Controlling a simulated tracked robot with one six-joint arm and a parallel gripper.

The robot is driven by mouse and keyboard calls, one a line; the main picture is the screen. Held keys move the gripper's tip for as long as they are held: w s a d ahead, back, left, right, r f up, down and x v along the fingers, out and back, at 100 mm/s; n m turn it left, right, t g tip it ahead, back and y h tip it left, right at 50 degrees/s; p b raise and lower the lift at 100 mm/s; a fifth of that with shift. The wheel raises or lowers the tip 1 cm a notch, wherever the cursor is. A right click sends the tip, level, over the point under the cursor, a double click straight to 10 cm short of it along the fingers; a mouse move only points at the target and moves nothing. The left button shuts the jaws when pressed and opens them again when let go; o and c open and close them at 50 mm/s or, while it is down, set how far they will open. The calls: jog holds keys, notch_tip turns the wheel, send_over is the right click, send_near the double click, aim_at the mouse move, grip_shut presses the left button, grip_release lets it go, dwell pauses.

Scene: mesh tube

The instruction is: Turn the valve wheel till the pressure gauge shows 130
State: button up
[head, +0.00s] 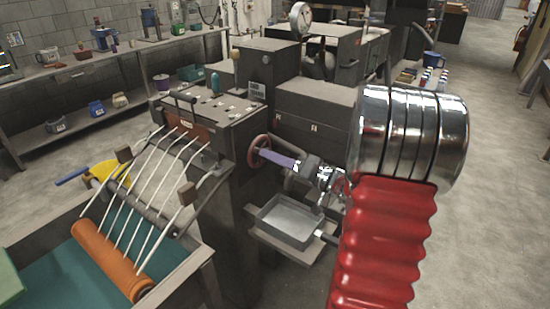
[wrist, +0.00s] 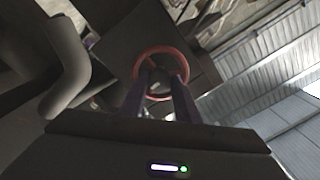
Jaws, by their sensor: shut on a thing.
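The red valve wheel (head: 252,151) sits on the side of the dark machine. In the wrist view the wheel (wrist: 160,49) is a round rim seen nearly face-on. My gripper (head: 265,153) reaches it from the right, with its purple fingers at the wheel. In the wrist view the two fingers of my gripper (wrist: 160,85) lie across the near part of the wheel, shut on it; their exact contact is dark and partly hidden. The round white-faced pressure gauge (head: 300,17) stands on top of the machine at the back; its reading is too small to tell.
A metal tray (head: 290,222) sits just below my gripper. A panel with levers and switches (head: 213,108) is above left of the wheel. White rods and an orange roller (head: 110,262) are at the lower left. A shelf (head: 110,60) with small items stands behind.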

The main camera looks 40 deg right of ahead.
jog(key=shift+d, duration=0.25)
jog(key=shift+c, duration=0.5)
jog(key=shift+a, duration=0.15)
jog(key=shift+f+m, duration=0.1)
jog(key=shift+m, duration=0.3)
jog(key=m, duration=3.2)
